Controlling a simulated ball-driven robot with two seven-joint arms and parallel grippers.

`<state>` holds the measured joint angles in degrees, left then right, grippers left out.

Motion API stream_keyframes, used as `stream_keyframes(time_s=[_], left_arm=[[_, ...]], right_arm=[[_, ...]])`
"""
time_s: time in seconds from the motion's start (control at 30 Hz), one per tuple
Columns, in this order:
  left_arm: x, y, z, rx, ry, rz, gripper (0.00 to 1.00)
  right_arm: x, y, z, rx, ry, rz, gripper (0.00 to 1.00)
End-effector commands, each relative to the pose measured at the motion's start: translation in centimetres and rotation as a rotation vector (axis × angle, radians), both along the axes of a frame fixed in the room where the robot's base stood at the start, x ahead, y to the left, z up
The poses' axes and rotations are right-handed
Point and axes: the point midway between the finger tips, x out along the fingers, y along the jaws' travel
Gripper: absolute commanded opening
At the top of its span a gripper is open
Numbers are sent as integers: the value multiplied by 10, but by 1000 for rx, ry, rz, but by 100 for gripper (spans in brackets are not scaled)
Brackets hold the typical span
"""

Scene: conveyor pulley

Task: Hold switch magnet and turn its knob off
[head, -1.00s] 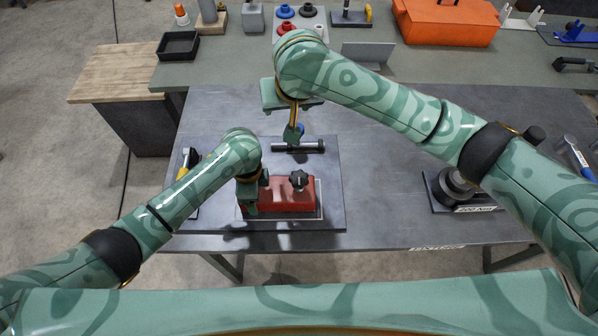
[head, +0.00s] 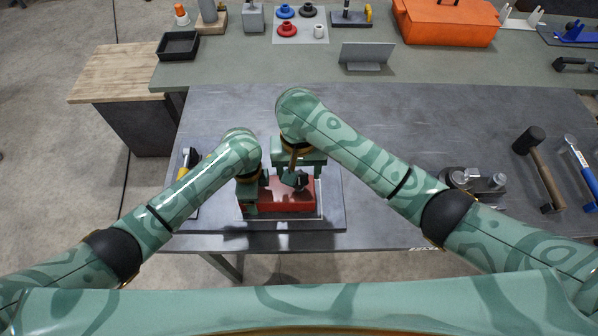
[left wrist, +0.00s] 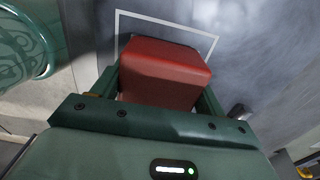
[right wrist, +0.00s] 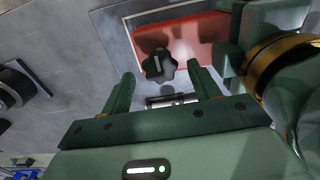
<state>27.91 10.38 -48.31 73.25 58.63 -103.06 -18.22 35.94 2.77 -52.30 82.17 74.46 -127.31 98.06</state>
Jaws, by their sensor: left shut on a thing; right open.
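The switch magnet is a red block (head: 285,197) on a dark plate, inside a white outline. It also shows in the left wrist view (left wrist: 165,72) and the right wrist view (right wrist: 190,35). My left gripper (head: 250,190) is shut on the block's left end, with a finger on each side. The black lobed knob (right wrist: 158,65) is on the block's face. My right gripper (right wrist: 160,85) is open, its fingertips near the knob and one to each side; contact cannot be told. In the head view my right gripper (head: 296,180) partly hides the knob.
The dark plate (head: 330,215) lies on the grey table (head: 385,120). A mallet (head: 537,165) and a blue-handled hammer (head: 578,165) lie at the right. A yellow-and-black tool (head: 190,160) is left of my left arm. An orange toolbox (head: 445,22) stands at the back.

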Motion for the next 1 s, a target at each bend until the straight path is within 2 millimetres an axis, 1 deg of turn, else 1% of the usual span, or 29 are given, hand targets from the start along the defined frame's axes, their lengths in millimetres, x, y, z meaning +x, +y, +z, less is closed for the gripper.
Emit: stream_keyframes(time_s=[0.03,0.17,0.43,0.47,0.5,0.57,0.6,0.87,1.0], left_arm=[[1,-1,1,-2,-2,0,31],[1,-1,1,-2,-2,0,31],[1,-1,1,-2,-2,0,31],[1,-1,1,-2,-2,0,31],[1,-1,1,-2,-2,0,31],[1,-1,1,-2,-2,0,31],[1,-1,1,-2,-2,0,31],[1,-1,1,-2,-2,0,31],[1,-1,1,-2,-2,0,31]], right_arm=[[0,0,-6,-2,1,-2,61],[0,0,-15,-1,0,0,61],[0,0,-18,0,-1,1,61],[0,0,-17,0,-1,1,56],[0,0,-17,0,-1,1,45],[0,0,-17,0,-1,0,28],[0,0,-17,0,-1,0,17],[0,0,-17,0,-2,11,16],[1,0,-17,0,-2,49,16]])
